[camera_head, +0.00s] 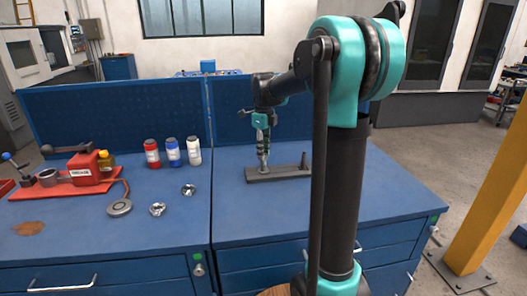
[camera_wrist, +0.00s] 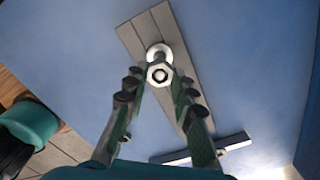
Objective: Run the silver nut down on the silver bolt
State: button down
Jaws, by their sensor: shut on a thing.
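The silver nut (camera_wrist: 153,70) is a pale hexagon between my fingertips in the wrist view. My gripper (camera_wrist: 160,76) is shut on it, one finger on each side. A round end shows in the nut's hole, and a pale round piece lies just behind the nut. How far the nut is threaded on the silver bolt cannot be told. In the head view my gripper (camera_head: 263,163) points straight down over the left part of a dark grey plate (camera_head: 282,174). The plate also shows in the wrist view (camera_wrist: 134,36). The nut is too small to make out in the head view.
A dark upright post (camera_head: 304,161) stands at the plate's right end. On the bench's left part are red, blue and white bottles (camera_head: 172,152), a red fixture (camera_head: 90,168), and small silver parts (camera_head: 157,209). The blue bench top (camera_head: 240,215) before the plate is clear.

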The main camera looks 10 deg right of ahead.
jog(key=shift+m, duration=1)
jog(key=c, duration=1.2)
grip_release()
jog(key=shift+r, duration=0.1)
